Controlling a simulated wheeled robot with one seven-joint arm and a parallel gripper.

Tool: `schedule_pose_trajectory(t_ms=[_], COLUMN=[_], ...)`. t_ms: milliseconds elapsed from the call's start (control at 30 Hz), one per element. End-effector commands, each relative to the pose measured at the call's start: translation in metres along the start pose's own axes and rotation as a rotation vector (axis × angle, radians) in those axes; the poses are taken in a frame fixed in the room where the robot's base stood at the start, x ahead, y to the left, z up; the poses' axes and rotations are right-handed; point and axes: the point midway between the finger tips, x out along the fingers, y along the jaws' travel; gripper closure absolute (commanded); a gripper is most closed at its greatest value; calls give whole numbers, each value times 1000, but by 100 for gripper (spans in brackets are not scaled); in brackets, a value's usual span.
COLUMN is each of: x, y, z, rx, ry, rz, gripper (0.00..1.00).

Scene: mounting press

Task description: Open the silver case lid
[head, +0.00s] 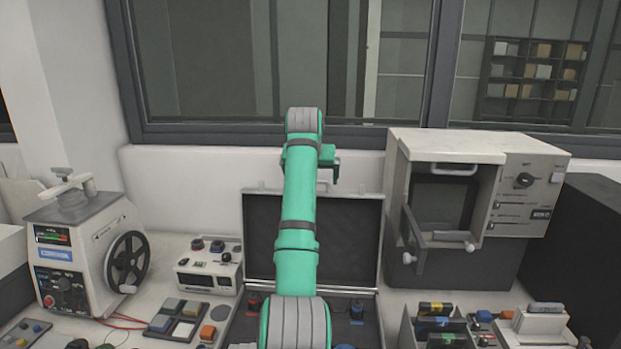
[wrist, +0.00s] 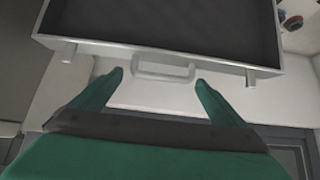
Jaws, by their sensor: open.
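The silver case stands on the bench, its lid (head: 350,240) raised upright near the back wall, with the dark lining facing me. The case base (head: 371,333) below is open, with several small items inside, partly hidden by my arm. In the wrist view, the lid (wrist: 165,20) shows its dark inner face, silver rim, two latches and a handle (wrist: 163,71). My gripper (wrist: 160,80) is open, its green fingertips on either side of the handle, with gaps showing. In the head view, my gripper (head: 327,186) is above the lid's top edge.
A press-like machine with a handwheel (head: 127,262) stands at the left, beside a small control box (head: 209,266). A beige cabinet with an open door (head: 437,245) stands close to the lid's right. Trays of parts (head: 453,330) crowd the front right. The window wall is behind.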

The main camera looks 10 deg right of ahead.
Motion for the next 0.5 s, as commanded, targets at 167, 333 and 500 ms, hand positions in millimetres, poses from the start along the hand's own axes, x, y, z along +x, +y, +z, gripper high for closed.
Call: schedule_pose_trajectory(t_ms=[167,333,500], x=[-4,-27,-60], y=[-1,-1,-3], z=[1,0,0], rx=[-1,-1,-2], ry=[-2,1,1], rz=[-1,-2,-3], gripper=[6,6,6])
